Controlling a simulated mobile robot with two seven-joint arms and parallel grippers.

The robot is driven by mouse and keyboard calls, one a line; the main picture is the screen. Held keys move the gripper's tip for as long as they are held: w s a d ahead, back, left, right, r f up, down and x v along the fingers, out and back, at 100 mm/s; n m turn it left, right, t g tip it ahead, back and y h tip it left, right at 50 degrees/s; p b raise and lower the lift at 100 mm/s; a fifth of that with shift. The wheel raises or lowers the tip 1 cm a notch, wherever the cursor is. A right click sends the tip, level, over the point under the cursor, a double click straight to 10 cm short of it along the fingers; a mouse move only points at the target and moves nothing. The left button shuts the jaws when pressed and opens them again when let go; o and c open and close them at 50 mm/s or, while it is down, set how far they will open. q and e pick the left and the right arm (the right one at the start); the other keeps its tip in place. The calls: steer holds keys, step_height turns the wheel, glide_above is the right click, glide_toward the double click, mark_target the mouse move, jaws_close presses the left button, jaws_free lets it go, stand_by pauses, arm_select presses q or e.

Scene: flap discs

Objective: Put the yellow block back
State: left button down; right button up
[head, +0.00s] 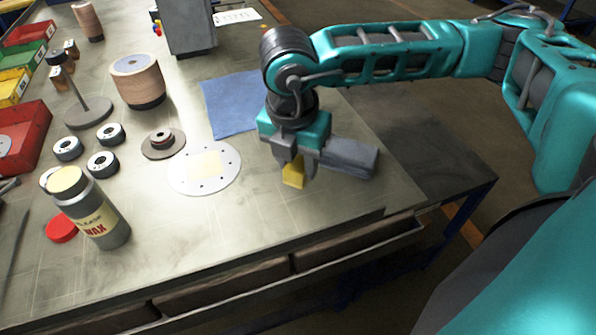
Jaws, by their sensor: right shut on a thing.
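My right gripper (296,165) points down near the table's right edge, to the right of the round white plate. It is shut on the yellow block (293,177), whose lower part shows between and below the fingers. I cannot tell whether the block touches the table top or hangs just above it. The round white plate (182,181) lies flat on the table, with small dark holes around its rim and a pale yellow square patch in its middle. My left gripper is not in view.
A blue cloth (230,105) lies behind the plate. A wax bottle (108,222) and red lid (60,228) stand at front left. A flanged disc (163,144), several black rings, a wooden-sided cylinder (137,80) and coloured bins fill the left. The front middle is clear.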

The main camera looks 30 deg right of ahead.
mark_target(297, 165)
step_height(297, 165, down, 3)
steer(key=shift+f, duration=0.15)
steer(key=shift+f, duration=0.1)
steer(key=shift+f+b, duration=0.15)
steer(key=shift+b, duration=0.25)
steer(key=o, duration=1.1)
steer(key=shift+o, duration=0.2)
steer(key=shift+r+p, duration=0.4)
steer(key=shift+r, duration=0.15)
steer(key=r, duration=0.3)
steer(key=a+r, duration=0.1)
steer(key=r, duration=0.3)
steer(key=s+r, duration=0.1)
steer(key=r, duration=0.3)
steer(key=shift+a+r, duration=0.2)
steer(key=shift+a, duration=0.1)
